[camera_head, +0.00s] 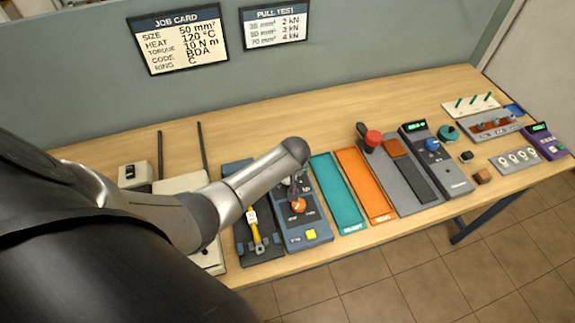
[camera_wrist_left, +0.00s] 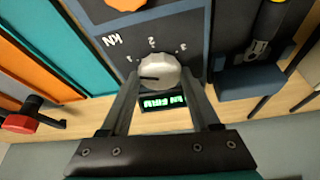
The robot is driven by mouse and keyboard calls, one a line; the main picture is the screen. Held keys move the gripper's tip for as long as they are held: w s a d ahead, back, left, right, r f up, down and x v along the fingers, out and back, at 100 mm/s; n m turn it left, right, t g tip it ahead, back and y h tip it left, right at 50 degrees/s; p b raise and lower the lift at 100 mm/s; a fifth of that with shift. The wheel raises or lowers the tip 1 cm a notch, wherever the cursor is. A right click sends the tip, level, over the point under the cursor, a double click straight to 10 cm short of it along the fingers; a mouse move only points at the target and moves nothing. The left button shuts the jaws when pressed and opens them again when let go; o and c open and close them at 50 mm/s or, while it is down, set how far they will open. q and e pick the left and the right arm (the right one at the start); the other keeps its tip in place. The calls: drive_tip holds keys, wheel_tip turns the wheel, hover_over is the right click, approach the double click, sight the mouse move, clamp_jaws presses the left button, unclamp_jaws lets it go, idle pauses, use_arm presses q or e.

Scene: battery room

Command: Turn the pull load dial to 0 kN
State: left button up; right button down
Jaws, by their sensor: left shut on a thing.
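The pull load dial (camera_wrist_left: 154,74) is a pale round knob on a dark blue panel marked kN, with several scale numbers around it. A dark pointer mark on it faces the left of the left wrist view. My left gripper (camera_wrist_left: 159,82) is shut on the dial, one finger on each side. In the head view my left gripper (camera_head: 297,187) is over the blue pull tester (camera_head: 318,217), and my arm hides the dial. A green-lit display (camera_wrist_left: 163,102) sits by the dial; its digits are hard to read. My right gripper is not in view.
The tester also has an orange knob (camera_head: 299,205) and a yellow button (camera_head: 311,235). A yellow-handled tool (camera_head: 252,222) lies on the unit to its left. Teal (camera_head: 338,190) and orange (camera_head: 365,185) trays lie to its right. A pull test card (camera_head: 275,24) hangs behind.

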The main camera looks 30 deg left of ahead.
use_arm(q)
drive_tip(key=shift+d+n+g, duration=0.15)
drive_tip(key=shift+n+g, duration=0.15)
drive_tip(key=shift+n, duration=0.6)
drive_tip(key=n+y, duration=0.1)
drive_tip(key=n, duration=0.1)
drive_tip(key=shift+w+f+n+g+b, duration=0.1)
drive_tip(key=shift+w+n+g+b, duration=0.05)
drive_tip(key=shift+n+g+b, duration=0.25)
drive_tip(key=n+g+b, duration=0.1)
drive_tip(key=n, duration=0.2)
drive_tip(key=shift+w+b, duration=0.1)
drive_tip(key=shift+b, duration=0.3)
drive_tip(key=shift+n+g+y+b, duration=0.3)
drive_tip(key=shift+n+g+b, duration=0.5)
drive_tip(key=shift+n, duration=0.7)
drive_tip(key=o, duration=1.4)
drive_tip(key=shift+c, duration=0.2)
drive_tip(key=shift+r, duration=0.2)
